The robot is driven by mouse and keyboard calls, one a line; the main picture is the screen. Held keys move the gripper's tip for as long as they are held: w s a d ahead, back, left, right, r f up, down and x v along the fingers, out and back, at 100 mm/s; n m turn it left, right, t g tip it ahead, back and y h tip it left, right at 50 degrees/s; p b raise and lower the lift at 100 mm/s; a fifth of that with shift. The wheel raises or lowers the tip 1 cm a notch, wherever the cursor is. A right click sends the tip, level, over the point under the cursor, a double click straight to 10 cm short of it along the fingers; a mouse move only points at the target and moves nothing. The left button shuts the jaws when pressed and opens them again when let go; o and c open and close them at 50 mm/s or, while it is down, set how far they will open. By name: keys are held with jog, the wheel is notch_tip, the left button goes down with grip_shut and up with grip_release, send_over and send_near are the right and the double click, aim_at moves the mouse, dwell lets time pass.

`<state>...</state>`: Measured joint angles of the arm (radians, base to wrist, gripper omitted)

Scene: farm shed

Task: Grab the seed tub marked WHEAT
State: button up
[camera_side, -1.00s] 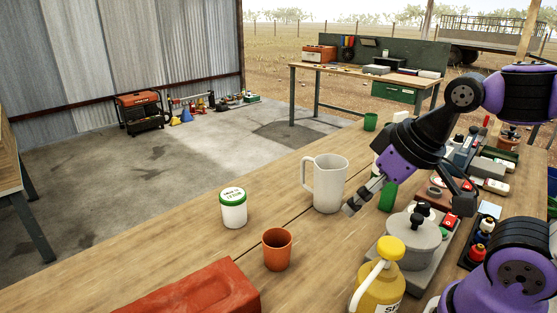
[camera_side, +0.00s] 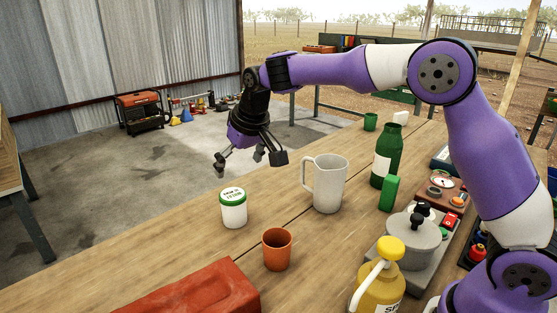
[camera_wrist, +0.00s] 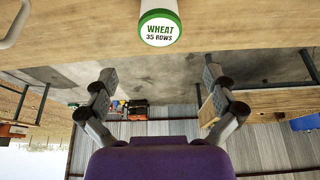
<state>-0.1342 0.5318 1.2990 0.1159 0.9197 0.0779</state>
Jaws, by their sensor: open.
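The seed tub (camera_side: 233,211) is a small white tub with a green-rimmed lid, standing upright on the wooden bench. In the wrist view the seed tub (camera_wrist: 160,29) shows at the top centre, and its lid reads WHEAT, 35 ROWS. My gripper (camera_side: 239,163) is above and behind the tub in the side view, fingers spread and empty. In the wrist view my gripper (camera_wrist: 160,85) has its two fingers wide apart, with the tub beyond them and not touched.
A white jug (camera_side: 327,185) stands right of the tub, its handle towards it. An orange cup (camera_side: 277,250) and red block (camera_side: 195,296) are in front. A green bottle (camera_side: 387,155), grey pot (camera_side: 408,238) and yellow-capped bottle (camera_side: 380,280) stand further right. Bench left of the tub is clear.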

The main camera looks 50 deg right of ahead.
aim_at(234, 195)
jog(key=x, duration=0.5)
jog(key=shift+w+f, duration=0.15)
jog(key=shift+f, duration=0.15)
jog(key=x, duration=0.5)
jog(key=shift+s+f, duration=0.15)
jog(key=shift+s, duration=0.05)
jog(key=c, duration=1.2)
